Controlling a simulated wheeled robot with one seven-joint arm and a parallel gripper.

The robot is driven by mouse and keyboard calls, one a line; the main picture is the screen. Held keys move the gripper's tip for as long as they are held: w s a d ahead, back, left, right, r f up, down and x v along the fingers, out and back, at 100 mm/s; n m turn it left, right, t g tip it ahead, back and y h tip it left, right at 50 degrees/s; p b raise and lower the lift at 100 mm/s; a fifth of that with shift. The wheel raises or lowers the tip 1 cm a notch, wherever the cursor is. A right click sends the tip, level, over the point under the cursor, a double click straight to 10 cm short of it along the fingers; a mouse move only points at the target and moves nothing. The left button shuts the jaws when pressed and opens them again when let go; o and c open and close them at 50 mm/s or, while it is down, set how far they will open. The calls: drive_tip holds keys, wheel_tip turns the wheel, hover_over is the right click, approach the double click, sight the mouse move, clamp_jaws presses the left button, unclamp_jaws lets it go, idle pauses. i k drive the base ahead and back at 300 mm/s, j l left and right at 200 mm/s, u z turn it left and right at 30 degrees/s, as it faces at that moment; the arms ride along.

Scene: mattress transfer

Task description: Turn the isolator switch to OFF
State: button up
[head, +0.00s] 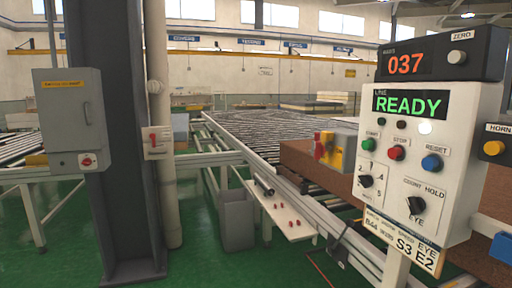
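A grey wall cabinet (72,120) hangs on the dark column at the left, with a yellow label and a handle on its door. At its lower right is a small red rotary switch (87,160) on a pale plate; its position is too small to read. A grey and yellow box (338,151) with a red knob (322,147) sits by the conveyor, left of the control panel. I cannot tell from the labels which of the two is the isolator switch. My gripper is not in view.
A white control panel (392,205) reading READY stands close at the right, with buttons, two black selector knobs and a 037 display (408,64). A roller conveyor (262,135) runs behind. A grey bin (237,222) and a white shelf (284,212) stand mid-floor. Green floor is clear front-left.

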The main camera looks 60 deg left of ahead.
sight(320, 149)
drive_tip(key=u, duration=1.25)
